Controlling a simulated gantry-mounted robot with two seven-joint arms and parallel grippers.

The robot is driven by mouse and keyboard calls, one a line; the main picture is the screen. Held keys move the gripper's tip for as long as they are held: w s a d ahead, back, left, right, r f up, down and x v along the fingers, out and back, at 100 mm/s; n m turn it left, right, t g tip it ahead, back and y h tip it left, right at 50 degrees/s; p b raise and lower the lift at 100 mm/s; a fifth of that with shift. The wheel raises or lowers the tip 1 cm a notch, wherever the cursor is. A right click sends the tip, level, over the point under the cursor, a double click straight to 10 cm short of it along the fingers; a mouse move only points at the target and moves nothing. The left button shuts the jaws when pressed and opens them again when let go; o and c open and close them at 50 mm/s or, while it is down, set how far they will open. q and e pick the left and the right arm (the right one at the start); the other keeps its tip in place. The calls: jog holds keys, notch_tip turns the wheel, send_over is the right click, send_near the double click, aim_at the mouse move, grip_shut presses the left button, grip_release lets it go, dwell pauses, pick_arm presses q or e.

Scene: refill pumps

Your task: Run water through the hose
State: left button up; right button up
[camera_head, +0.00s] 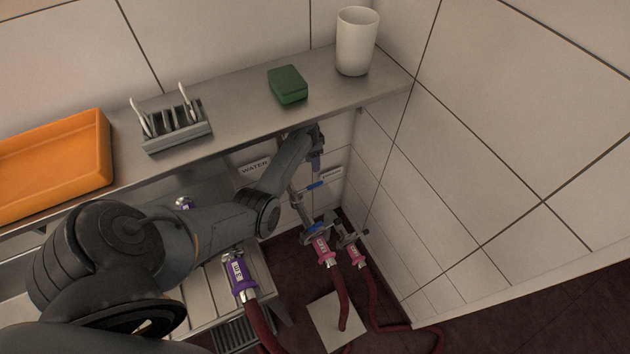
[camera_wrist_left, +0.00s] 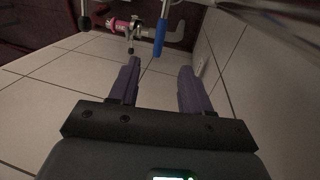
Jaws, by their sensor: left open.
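My left gripper (camera_head: 316,163) is under the shelf near the wall corner. In the left wrist view its two purple fingers (camera_wrist_left: 159,68) are apart with nothing between them. A blue valve handle (camera_wrist_left: 160,37) shows beyond the fingertips, in line with the gap; it also shows in the head view (camera_head: 315,186), below the gripper. Pink hose couplings (camera_head: 324,251) (camera_head: 356,256) hang below the pipes with red hoses (camera_head: 341,294). A purple coupling (camera_head: 239,274) with a red hose is further left. A WATER label (camera_head: 255,168) is on the wall, partly hidden by my arm. My right gripper is out of view.
The metal shelf (camera_head: 240,112) runs close above my left gripper. It holds an orange tray (camera_head: 62,165), a grey rack (camera_head: 177,128), a green sponge (camera_head: 288,84) and a white cup (camera_head: 356,42). The tiled side wall (camera_head: 470,170) is close on the right.

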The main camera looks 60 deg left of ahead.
aim_at(308, 188)
pick_arm(q)
jog(key=f, duration=0.2)
jog(key=d+f+b, duration=0.1)
jog(key=f, duration=0.2)
jog(key=f+b, duration=0.1)
jog(key=f, duration=0.2)
jog(key=shift+d+f, duration=0.2)
jog(key=shift+d, duration=0.15)
jog(key=shift+d+f+b, duration=0.2)
jog(key=shift+f+b, duration=0.25)
jog(key=shift+f, duration=0.5)
grip_shut()
